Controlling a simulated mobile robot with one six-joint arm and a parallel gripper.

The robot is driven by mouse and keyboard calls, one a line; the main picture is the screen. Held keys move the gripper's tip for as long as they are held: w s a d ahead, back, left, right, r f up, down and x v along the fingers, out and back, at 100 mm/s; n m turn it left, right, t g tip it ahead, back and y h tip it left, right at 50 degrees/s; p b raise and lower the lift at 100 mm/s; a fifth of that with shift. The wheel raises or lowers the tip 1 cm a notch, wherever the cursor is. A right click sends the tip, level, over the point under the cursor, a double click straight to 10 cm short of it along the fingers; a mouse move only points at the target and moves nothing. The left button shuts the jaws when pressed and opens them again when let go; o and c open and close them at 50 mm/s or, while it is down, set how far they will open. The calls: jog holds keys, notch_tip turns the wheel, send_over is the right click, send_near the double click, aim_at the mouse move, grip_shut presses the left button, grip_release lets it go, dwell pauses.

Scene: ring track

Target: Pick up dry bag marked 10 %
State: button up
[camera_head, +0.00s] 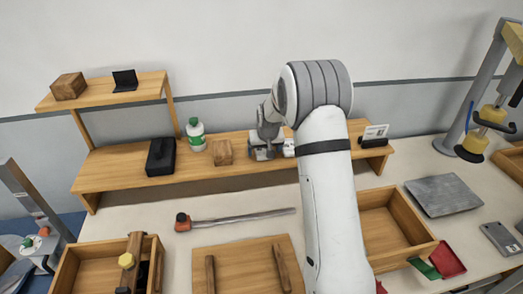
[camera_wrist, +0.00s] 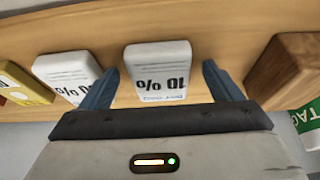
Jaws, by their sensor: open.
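The dry bag marked 10 % (camera_wrist: 157,62) is a small white block-like packet with its print upside down in the wrist view. It sits on the wooden shelf between the two blue fingers of my gripper (camera_wrist: 158,72). The fingers are open, with a visible gap on each side of the bag. In the head view my gripper (camera_head: 264,150) is at the shelf and I cannot clearly make out the marked bag there.
A second white packet (camera_wrist: 68,75) stands just outside the left finger in the wrist view, with a yellow item (camera_wrist: 24,85) beyond. A brown wooden block (camera_wrist: 288,68) and a green-labelled bottle (camera_wrist: 309,122) are to the right. The wooden shelf (camera_head: 120,166) runs along the wall.

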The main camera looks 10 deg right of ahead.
jog(key=shift+c, duration=0.2)
jog(key=c, duration=1)
jog(key=shift+r, duration=0.1)
jog(key=shift+c, duration=0.2)
